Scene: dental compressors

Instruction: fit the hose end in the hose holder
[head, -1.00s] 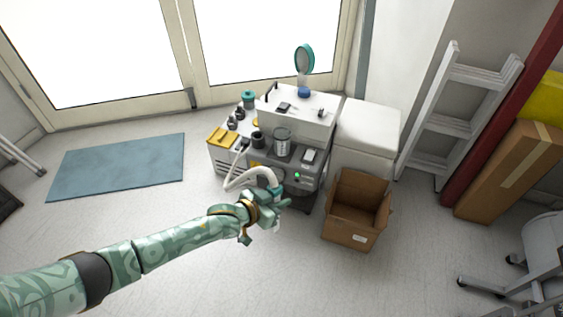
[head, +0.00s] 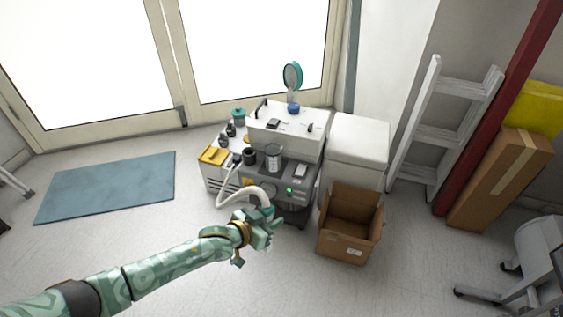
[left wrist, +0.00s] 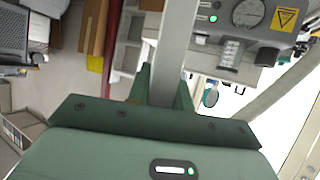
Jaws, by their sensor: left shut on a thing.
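The white hose (head: 227,180) loops out from the front left of the compressor cart (head: 305,172) and curves over to my left gripper (head: 266,222). My left gripper is shut on the hose, in front of the cart and clear of the floor. In the left wrist view the pale hose (left wrist: 176,45) runs up between the two green fingers (left wrist: 165,92). The very tip of the hose end is hidden by the gripper. I cannot pick out the hose holder for certain in either view. My right gripper is in neither view.
An open cardboard box (head: 347,228) stands on the floor right of the cart, before a white cabinet (head: 358,145). A glass jar (head: 273,158) and a yellow tray (head: 213,155) are on the cart. A blue mat (head: 108,187) lies left.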

